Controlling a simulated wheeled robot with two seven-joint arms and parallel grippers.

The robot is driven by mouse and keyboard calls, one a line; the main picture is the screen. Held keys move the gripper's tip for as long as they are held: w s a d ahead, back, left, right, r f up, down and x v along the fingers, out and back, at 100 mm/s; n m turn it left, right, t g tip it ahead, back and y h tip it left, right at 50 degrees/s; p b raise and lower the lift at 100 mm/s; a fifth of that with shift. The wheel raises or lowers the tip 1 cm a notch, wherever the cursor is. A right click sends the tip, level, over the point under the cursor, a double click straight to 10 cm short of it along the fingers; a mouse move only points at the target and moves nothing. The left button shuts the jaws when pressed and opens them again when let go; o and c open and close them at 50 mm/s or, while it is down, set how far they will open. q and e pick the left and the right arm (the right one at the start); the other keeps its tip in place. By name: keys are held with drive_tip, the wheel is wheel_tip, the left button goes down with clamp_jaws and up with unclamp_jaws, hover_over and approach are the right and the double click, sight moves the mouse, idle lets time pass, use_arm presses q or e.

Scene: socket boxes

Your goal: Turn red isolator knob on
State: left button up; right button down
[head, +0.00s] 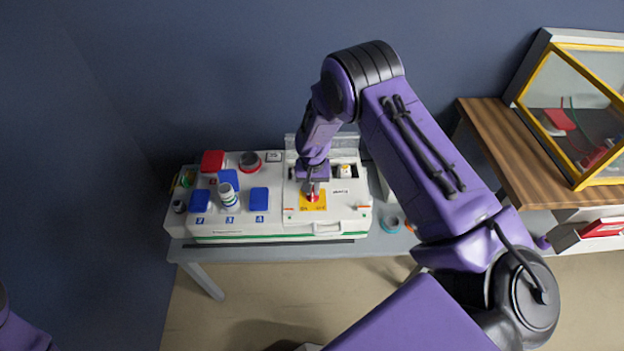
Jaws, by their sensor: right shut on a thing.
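The red isolator knob (312,196) sits on a yellow plate (313,207) on the right part of the white socket box (290,226). My right gripper (311,189) reaches down from above and is shut on the knob. Its fingers and wrist hide most of the knob, so its turn angle cannot be told. My left gripper is out of view; only a bit of my left arm shows at the lower left corner.
A wooden bench (500,150) with a yellow-framed case (575,110) stands at right.

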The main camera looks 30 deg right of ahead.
drive_tip(key=m+p, duration=0.1)
drive_tip(key=m, duration=0.3)
drive_tip(key=shift+d+r+m, duration=0.1)
drive_tip(key=shift+m, duration=0.2)
drive_tip(key=shift+s+d+m+p, duration=0.1)
drive_tip(key=shift+m+p, duration=0.6)
drive_tip(key=shift+m, duration=1.3)
drive_tip(key=c, duration=1.1)
unclamp_jaws()
drive_tip(key=shift+c, duration=0.2)
wheel_tip(320, 180, up, 10)
drive_tip(key=b, duration=0.1)
drive_tip(key=shift+r, duration=0.2)
